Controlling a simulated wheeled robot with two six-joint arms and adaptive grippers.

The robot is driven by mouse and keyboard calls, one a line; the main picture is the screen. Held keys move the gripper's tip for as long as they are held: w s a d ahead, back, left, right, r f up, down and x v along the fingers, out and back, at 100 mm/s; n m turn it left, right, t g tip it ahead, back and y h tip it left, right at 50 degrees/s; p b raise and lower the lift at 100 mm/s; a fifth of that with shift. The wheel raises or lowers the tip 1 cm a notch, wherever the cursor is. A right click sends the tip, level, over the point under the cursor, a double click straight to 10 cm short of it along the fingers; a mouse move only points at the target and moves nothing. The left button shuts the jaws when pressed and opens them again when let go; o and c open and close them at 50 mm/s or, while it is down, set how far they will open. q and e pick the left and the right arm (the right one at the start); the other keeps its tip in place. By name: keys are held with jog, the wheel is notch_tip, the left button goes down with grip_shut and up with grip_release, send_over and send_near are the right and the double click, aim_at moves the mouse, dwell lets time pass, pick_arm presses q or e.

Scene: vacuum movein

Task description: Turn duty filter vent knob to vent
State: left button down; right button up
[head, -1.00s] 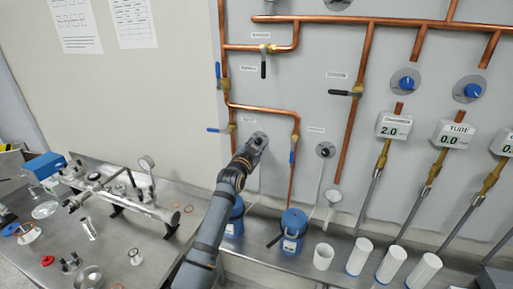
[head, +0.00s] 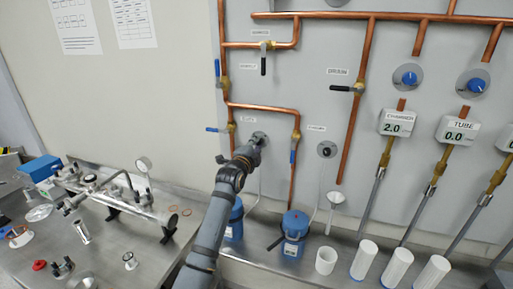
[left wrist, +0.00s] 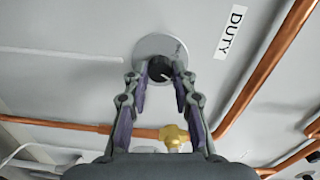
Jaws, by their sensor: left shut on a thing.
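The duty filter vent knob (left wrist: 160,67) is a small black knob on a round grey plate (left wrist: 150,45), beside a "DUTY" label (left wrist: 230,32) in the left wrist view. My left gripper (left wrist: 161,70) is at the knob, its fingertips on either side of it and shut on it. In the head view my left gripper (head: 251,150) covers most of the knob, and only part of the round plate (head: 261,137) shows above it. The knob's pointer and markings are too small to read. My right gripper is in neither view.
A similar black knob (head: 326,150) on a round plate is to the right. Copper pipes (head: 265,107) and valves with blue or black levers surround the duty knob. A steel bench (head: 130,235) with vacuum parts is at left.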

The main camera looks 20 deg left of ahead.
pick_arm(q)
jog(key=shift+f+m+b, duration=0.1)
jog(key=shift+m+b, duration=0.3)
jog(key=shift+m, duration=1.5)
jog(key=c, duration=1.1)
grip_release()
jog(key=shift+s, duration=0.1)
jog(key=s, duration=1.2)
jog(key=shift+a, duration=0.2)
jog(key=shift+w, duration=0.1)
